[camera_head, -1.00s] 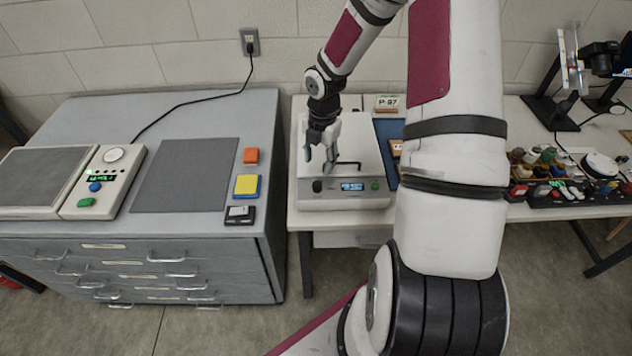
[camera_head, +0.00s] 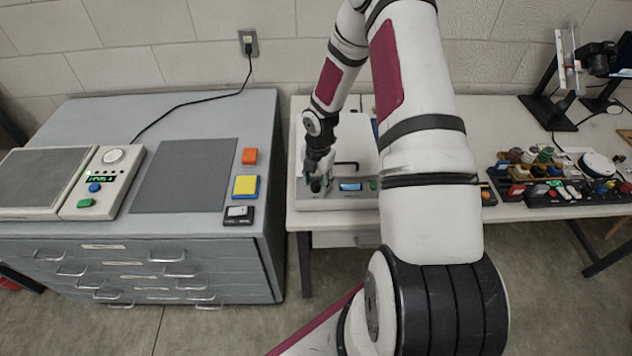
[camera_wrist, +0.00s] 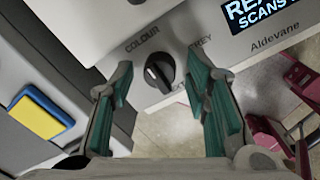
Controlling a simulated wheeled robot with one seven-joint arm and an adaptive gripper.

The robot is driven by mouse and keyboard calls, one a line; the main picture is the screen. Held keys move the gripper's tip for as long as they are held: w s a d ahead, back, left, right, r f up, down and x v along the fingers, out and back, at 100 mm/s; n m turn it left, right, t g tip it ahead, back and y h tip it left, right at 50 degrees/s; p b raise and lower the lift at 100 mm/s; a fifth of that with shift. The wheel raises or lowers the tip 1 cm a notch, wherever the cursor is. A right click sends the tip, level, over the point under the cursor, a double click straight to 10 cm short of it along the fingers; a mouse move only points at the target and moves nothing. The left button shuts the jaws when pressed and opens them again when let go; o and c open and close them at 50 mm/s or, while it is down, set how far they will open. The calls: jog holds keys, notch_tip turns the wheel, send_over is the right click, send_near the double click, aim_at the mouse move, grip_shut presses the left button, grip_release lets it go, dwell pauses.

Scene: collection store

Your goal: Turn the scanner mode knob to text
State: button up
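The scanner (camera_head: 338,203) stands on the white table. Its black mode knob (camera_wrist: 159,73) shows in the wrist view on the front panel, with a white pointer line. The display (camera_wrist: 262,12) reads partly "REA… SCANS". My gripper (camera_wrist: 164,105) is open, its two green-padded fingers either side of the knob in the picture, with no clear contact. In the head view my gripper (camera_head: 317,184) is at the scanner's front left, covering part of the knob.
Bottles and trays (camera_head: 545,170) crowd the right table. My arm hides the table's middle.

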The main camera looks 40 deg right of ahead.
grip_shut()
